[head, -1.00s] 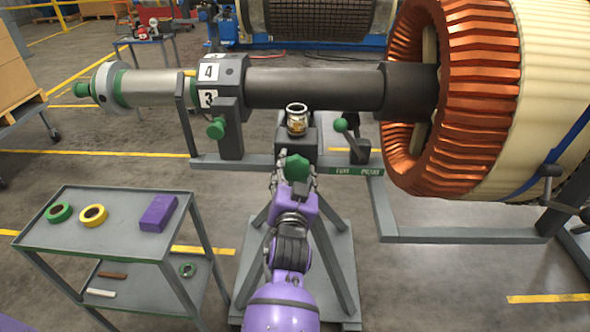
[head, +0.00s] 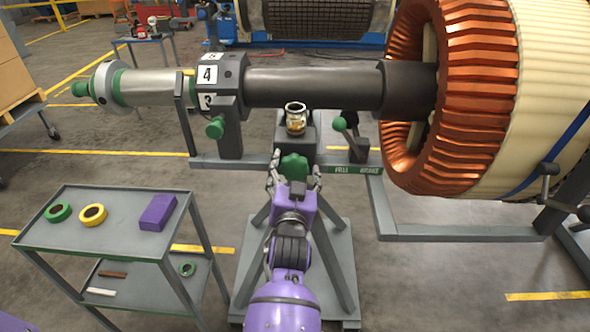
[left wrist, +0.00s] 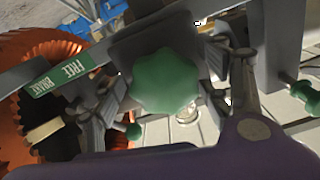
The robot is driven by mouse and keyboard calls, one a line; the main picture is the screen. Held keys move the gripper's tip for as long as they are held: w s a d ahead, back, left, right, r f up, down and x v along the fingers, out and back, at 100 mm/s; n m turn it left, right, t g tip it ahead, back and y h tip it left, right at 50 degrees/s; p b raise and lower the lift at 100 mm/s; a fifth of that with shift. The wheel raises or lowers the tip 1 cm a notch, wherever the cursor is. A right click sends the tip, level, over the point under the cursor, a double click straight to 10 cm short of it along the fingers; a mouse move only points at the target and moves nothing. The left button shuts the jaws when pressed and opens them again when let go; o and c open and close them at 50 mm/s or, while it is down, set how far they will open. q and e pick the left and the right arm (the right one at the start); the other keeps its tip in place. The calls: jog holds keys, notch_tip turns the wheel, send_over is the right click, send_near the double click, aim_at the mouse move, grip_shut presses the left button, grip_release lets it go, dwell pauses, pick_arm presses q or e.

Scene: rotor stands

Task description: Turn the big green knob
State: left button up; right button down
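The big green knob (head: 294,166) has a lobed rim and sits on the front of the dark stand below the shaft. It also shows in the left wrist view (left wrist: 165,82), near the middle between my fingers. My left gripper (head: 291,172) is right at the knob, with one finger on each side. The fingers are spread wider than the knob, and gaps show beside it in the left wrist view. The numbered collar (head: 220,82) on the shaft shows a 4 facing me and part of a 3 below it. My right gripper is not in view.
A glass jar (head: 296,118) stands on the block just behind the knob. A green-balled lever (head: 340,125) and a FREE/BRAKE label (head: 356,169) are to its right. A copper-wound rotor (head: 470,90) fills the right. A grey cart (head: 110,250) stands at the left.

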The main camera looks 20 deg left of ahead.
pick_arm(q)
jog(key=v, duration=0.7)
jog(key=shift+s, duration=0.3)
dwell(0.4)
